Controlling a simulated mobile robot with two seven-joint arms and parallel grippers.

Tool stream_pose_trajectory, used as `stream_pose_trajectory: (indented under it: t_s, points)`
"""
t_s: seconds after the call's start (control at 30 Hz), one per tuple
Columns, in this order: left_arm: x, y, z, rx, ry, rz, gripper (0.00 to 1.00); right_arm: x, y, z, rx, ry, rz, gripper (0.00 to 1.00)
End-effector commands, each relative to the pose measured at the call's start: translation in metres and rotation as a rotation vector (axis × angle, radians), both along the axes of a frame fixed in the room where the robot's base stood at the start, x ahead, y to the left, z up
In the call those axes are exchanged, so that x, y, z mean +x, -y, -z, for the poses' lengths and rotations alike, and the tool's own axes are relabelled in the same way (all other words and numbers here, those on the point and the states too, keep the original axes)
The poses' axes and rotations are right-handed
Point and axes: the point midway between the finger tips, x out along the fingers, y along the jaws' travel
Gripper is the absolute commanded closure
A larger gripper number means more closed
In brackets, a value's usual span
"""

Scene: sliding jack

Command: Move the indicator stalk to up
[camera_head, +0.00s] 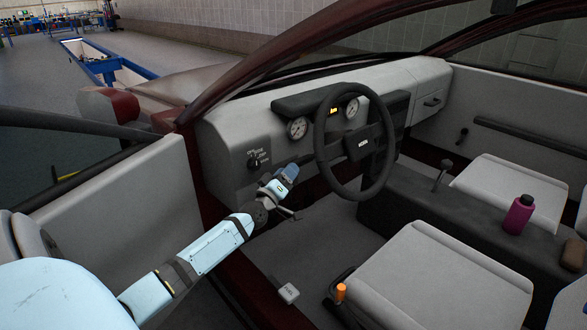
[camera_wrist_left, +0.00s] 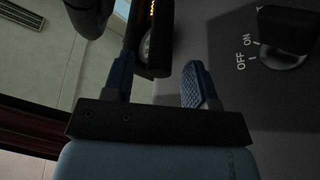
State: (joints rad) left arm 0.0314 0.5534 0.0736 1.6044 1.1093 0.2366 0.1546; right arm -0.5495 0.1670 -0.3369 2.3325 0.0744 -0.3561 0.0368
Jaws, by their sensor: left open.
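I cannot clearly make out the indicator stalk; the area by the steering column is dark and partly covered by the black steering wheel (camera_head: 357,142). My left gripper (camera_head: 290,173) is in front of the grey dashboard, left of the wheel and right of the rotary knob (camera_head: 254,161). In the left wrist view, the left gripper (camera_wrist_left: 158,78) has its two blue fingers apart, with no object clearly held. A dark rim, likely the steering wheel (camera_wrist_left: 88,14), shows at the top left. The right gripper is not in view.
The knob (camera_wrist_left: 285,35) with its OFF and ON marks is close right of my fingers in the wrist view. The dashboard (camera_head: 225,135) lies ahead. The gear lever (camera_head: 441,175), a purple bottle (camera_head: 518,214) and the front seat (camera_head: 430,280) are to the right.

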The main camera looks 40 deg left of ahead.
Motion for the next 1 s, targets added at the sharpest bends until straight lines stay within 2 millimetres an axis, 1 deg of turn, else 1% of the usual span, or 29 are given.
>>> stream_pose_trajectory:
  t_s: [0.03,0.1,0.2,0.37,0.6,0.63,0.83,0.87,1.0]
  points:
    - [0.009,-0.002,-0.003,0.0,0.004,0.0,0.48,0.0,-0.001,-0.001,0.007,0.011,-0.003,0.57]
    - [0.018,-0.004,-0.005,-0.001,0.002,0.0,0.48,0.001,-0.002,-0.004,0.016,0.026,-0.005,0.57]
    - [0.027,-0.005,-0.008,0.0,0.001,0.0,0.48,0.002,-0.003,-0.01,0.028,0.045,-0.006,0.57]
    - [0.034,-0.006,-0.01,0.001,0.0,0.0,0.48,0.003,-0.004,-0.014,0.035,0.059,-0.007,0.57]
    - [0.034,-0.006,-0.011,0.001,-0.001,0.0,0.48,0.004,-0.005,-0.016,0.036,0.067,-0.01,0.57]
    - [0.034,-0.006,-0.011,0.001,-0.001,0.0,0.5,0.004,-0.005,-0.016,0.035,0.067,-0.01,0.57]
    - [0.034,-0.006,-0.011,0.0,-0.001,0.001,0.96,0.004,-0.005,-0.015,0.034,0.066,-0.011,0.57]
    - [0.034,-0.006,-0.011,0.0,-0.001,0.001,1.0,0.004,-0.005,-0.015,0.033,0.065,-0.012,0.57]
    - [0.034,-0.006,-0.009,0.0,0.002,-0.001,1.0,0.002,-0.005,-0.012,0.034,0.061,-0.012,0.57]
